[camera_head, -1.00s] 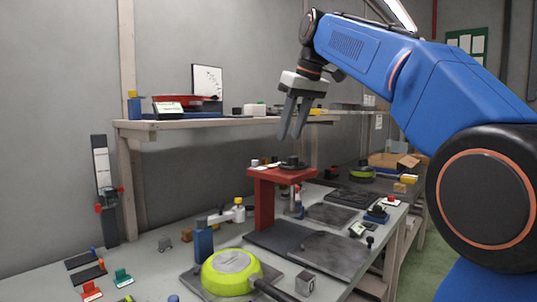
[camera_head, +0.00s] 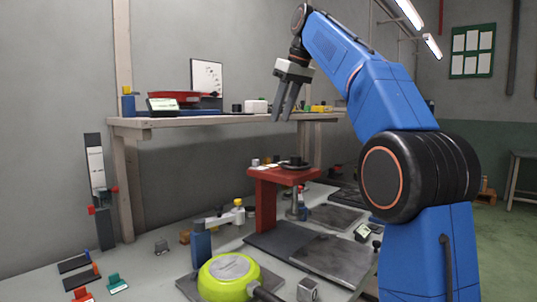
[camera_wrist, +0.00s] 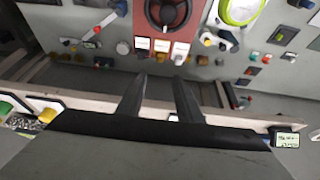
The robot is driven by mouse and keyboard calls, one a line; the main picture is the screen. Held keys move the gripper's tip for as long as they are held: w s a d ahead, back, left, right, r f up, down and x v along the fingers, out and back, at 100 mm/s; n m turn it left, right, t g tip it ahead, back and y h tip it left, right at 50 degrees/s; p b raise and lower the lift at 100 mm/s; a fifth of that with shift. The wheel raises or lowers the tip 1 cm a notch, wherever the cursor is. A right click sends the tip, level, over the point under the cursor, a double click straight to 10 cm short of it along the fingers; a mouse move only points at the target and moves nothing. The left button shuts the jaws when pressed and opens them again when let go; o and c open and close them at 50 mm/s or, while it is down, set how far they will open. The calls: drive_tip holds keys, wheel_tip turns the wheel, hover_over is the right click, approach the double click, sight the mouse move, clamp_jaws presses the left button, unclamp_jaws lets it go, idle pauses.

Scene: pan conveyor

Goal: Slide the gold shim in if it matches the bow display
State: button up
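My gripper (camera_head: 284,104) hangs in the air in front of the upper shelf, above and beyond the red stand (camera_head: 265,205). Its two fingers are apart with nothing between them, as the wrist view also shows (camera_wrist: 160,82). A small display with a pale lit screen (camera_head: 162,104) stands on the shelf at the left. It also shows in the wrist view (camera_wrist: 287,140), but its writing is too small to read. A second small display (camera_head: 362,232) stands on the bench at the right. I cannot pick out a gold shim for certain.
A green pan (camera_head: 228,278) lies on the bench in front. Small pale cards (camera_wrist: 161,46) and a dark round part (camera_wrist: 168,12) are on the red stand. A red pan (camera_head: 180,97) rests on the shelf (camera_head: 215,121). Dark plates (camera_head: 335,258) cover the bench's right part.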

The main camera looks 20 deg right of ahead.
drive_tip(key=x, duration=1.4)
drive_tip(key=shift+f, duration=0.25)
